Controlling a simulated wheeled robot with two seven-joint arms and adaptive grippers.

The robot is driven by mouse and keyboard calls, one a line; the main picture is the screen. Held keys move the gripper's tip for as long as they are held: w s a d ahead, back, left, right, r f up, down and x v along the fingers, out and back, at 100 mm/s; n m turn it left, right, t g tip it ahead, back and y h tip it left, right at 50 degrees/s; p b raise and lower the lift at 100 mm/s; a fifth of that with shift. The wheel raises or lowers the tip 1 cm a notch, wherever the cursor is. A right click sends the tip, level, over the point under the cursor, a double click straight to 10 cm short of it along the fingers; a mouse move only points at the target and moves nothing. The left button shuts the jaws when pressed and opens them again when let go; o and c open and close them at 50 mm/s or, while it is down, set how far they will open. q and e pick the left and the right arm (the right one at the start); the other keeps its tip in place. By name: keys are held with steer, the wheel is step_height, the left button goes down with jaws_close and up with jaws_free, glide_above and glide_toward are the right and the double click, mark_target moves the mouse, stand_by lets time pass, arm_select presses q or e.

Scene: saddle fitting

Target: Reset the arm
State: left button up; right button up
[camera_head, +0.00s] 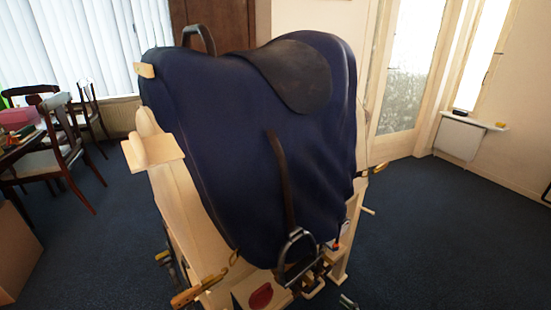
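A dark blue saddle (235,135) sits upright over a pale wooden stand (180,200) in the middle of the view. Its dark seat piece (292,75) lies on top towards the right. A dark strap (280,180) hangs down the near side and ends in a metal stirrup (297,248). A dark loop (198,38) rises at the top left of the saddle. Neither of my grippers is in view. The far side of the saddle is hidden.
Several tools, one with a wooden handle (198,291), are around the foot of the stand. Chairs (60,145) and a table stand at the left, above a cardboard box (15,250). A wall shelf (474,121) is at the right. The blue carpet (450,230) at the right is clear.

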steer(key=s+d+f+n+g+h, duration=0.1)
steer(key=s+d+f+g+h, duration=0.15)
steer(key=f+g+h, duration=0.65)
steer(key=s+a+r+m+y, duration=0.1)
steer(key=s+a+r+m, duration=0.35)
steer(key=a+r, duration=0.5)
arm_select(q)
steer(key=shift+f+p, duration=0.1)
steer(key=shift+p, duration=0.4)
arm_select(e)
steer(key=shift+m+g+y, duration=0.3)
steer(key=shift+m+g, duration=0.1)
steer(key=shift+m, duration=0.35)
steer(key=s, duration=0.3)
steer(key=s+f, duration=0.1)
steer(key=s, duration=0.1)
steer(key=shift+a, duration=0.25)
arm_select(q)
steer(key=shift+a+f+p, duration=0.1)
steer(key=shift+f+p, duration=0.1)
steer(key=shift+p, duration=0.25)
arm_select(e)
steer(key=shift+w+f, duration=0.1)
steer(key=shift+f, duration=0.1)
